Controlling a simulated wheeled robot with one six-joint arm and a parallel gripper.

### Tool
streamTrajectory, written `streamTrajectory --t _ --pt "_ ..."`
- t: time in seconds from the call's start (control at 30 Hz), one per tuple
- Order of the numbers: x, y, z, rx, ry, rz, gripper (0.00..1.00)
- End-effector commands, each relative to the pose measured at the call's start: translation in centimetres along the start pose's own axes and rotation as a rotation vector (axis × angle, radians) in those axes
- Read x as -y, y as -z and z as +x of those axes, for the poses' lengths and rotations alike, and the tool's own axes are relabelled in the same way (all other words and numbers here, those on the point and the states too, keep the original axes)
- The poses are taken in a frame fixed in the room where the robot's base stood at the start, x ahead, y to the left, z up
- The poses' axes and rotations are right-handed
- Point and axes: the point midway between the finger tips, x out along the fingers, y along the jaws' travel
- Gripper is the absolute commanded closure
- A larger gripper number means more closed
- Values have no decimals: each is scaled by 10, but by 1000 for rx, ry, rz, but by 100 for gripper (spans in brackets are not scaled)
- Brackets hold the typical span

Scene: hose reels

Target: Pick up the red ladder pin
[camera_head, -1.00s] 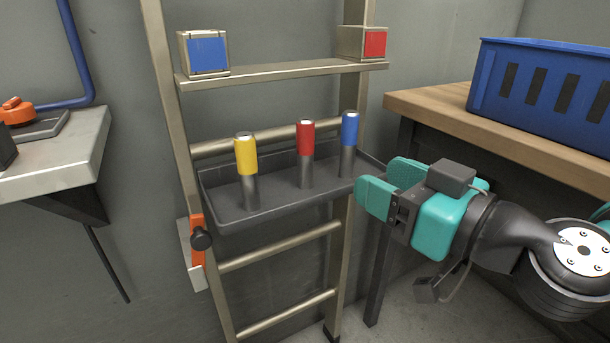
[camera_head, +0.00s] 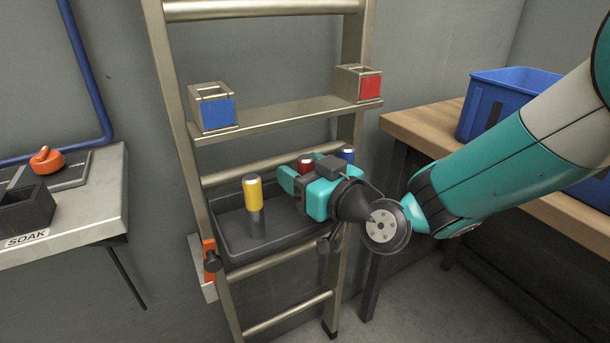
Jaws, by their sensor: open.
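The red ladder pin (camera_head: 305,161) stands in the dark tray (camera_head: 234,235) on the ladder. The yellow pin (camera_head: 253,191) stands upright to the left, clear of the fingers. The blue pin (camera_head: 346,153) is to the right, mostly hidden behind my gripper.
A ladder shelf (camera_head: 285,115) above holds a blue-marked box (camera_head: 217,113) and a red-marked box (camera_head: 369,86). A wooden bench (camera_head: 420,124) with a blue crate (camera_head: 495,95) is at right. A grey bench (camera_head: 90,205) with a SOAK holder (camera_head: 25,210) is at left.

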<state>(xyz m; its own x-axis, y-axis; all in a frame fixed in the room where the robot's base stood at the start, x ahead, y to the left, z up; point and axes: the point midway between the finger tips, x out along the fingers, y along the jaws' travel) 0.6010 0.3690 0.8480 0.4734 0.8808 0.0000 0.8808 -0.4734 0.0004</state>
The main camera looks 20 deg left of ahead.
Motion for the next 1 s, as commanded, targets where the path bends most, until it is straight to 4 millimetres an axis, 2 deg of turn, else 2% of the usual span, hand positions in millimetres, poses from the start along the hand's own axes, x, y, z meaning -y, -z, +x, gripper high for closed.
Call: streamTrajectory --t 0.1,0.33,0.5,0.57,0.6,1.0 --pt "0 0 10 0 0 0 43" --pt "0 -1 11 0 -2 1 43" --pt "0 -1 11 0 -1 1 82" --pt "0 -1 10 0 -1 1 96" --pt "0 -1 10 0 -2 1 100" --pt "-1 7 4 -2 -2 0 100"
